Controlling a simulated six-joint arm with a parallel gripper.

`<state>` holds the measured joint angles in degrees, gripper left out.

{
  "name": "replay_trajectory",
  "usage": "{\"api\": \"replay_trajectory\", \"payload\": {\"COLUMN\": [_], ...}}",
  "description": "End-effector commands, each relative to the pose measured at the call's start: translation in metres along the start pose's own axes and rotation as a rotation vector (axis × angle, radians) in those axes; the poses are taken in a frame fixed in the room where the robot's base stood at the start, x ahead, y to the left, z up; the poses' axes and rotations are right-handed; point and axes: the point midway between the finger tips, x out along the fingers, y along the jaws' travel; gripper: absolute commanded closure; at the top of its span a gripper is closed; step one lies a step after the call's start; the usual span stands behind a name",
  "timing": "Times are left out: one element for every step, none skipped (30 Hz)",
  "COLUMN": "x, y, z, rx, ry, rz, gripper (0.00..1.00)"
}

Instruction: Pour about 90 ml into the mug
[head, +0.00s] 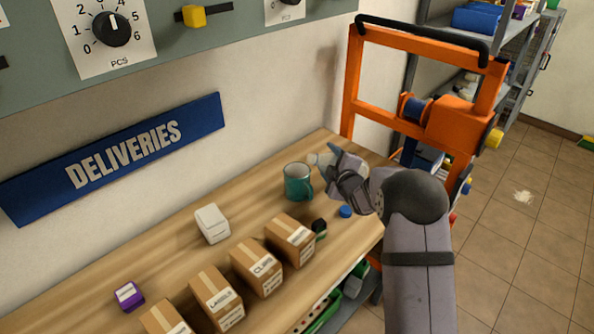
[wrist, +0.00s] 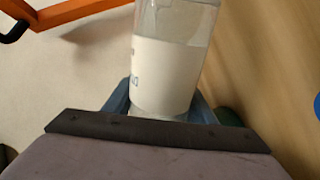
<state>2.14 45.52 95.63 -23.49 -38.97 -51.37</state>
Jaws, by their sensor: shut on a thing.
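The teal mug (head: 298,184) stands upright on the wooden bench; its inside is too small to read. My gripper (head: 338,165) is just right of the mug and shut on a clear bottle (head: 319,160). The bottle's pale end points left in the head view, close to the mug's rim; I cannot tell whether it is over the opening. In the wrist view the bottle (wrist: 174,70) has a white label and sits between the gripper's fingers (wrist: 163,108). Clear liquid seems to show above the label. No stream is visible. A blue cap (head: 345,211) lies on the bench.
Several cardboard boxes (head: 257,267) line the bench's front, with a white box (head: 212,223) behind them and a purple box (head: 129,296) at left. A dark green item (head: 319,228) lies near the boxes. An orange frame (head: 432,115) stands at the bench's right end.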

Motion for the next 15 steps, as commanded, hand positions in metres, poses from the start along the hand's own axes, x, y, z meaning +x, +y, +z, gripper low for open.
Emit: {"api": "replay_trajectory", "payload": {"x": [0.0000,0.0000,0.0000,0.0000,0.0000,0.0000,0.0000,0.0000,0.0000,0.0000,0.0000,0.0000,0.0000,0.0000,-0.0001], "y": [0.0012,0.0012,0.0012,0.0012,0.0012,0.0012,0.0012,0.0012,0.0013,0.0013,0.0014,0.0015,0.0016,0.0017,0.0020], "z": [-0.0005,-0.0004,-0.0004,-0.0004,-0.0005,-0.0005,-0.0005,-0.0005,-0.0006,-0.0007,-0.0008,-0.0010,-0.0012,-0.0014,-0.0018], "rx": [-0.001,-0.001,-0.001,-0.001,-0.001,-0.001,0.000,0.000,0.002,0.004,0.007,0.014,0.020,0.026,0.037], "ry": [0.001,0.001,0.001,0.001,0.001,0.001,0.001,0.001,0.002,0.002,0.003,0.005,0.006,0.008,0.011], "rz": [0.002,0.002,0.002,0.002,0.002,0.002,0.002,0.002,0.002,0.002,0.002,0.003,0.003,0.003,0.003], "gripper": [0.80,0.80,0.80,0.80,0.80,0.80,0.80,0.80,0.80,0.80,0.80,0.80,0.80,0.80,0.80]}}
